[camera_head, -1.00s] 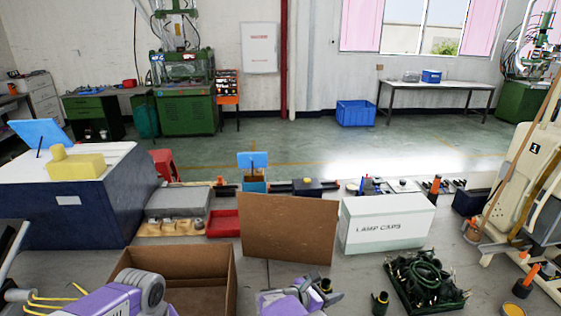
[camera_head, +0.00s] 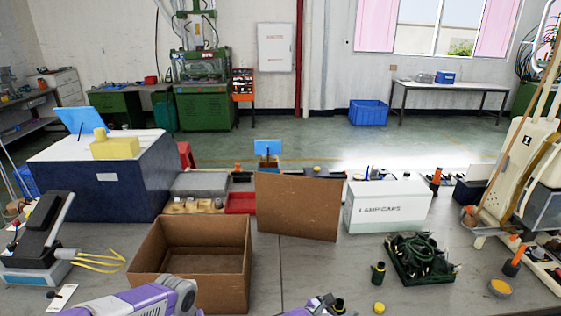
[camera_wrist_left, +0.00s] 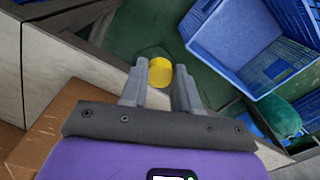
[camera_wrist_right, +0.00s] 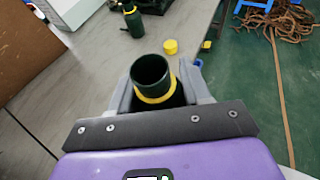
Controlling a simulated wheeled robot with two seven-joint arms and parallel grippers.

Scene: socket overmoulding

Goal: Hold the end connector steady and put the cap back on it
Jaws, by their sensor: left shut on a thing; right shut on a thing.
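My right gripper (camera_wrist_right: 158,100) is shut on a dark green end connector (camera_wrist_right: 150,72) with a yellow ring; its open round mouth faces the camera. In the head view only part of this gripper (camera_head: 325,304) shows at the bottom edge, with the connector (camera_head: 339,305). My left gripper (camera_wrist_left: 160,85) is shut on a round yellow cap (camera_wrist_left: 160,72), held between its fingertips. In the head view the left arm shows at the bottom, its fingertips out of frame. The cap and the held connector are apart.
Another green connector (camera_head: 378,272) stands on the table, with a loose yellow cap (camera_head: 379,307) near it. A black tray of cables (camera_head: 420,282), an open cardboard box (camera_head: 152,245), a brown board (camera_head: 297,207) and the lamp caps box (camera_head: 388,208) stand around.

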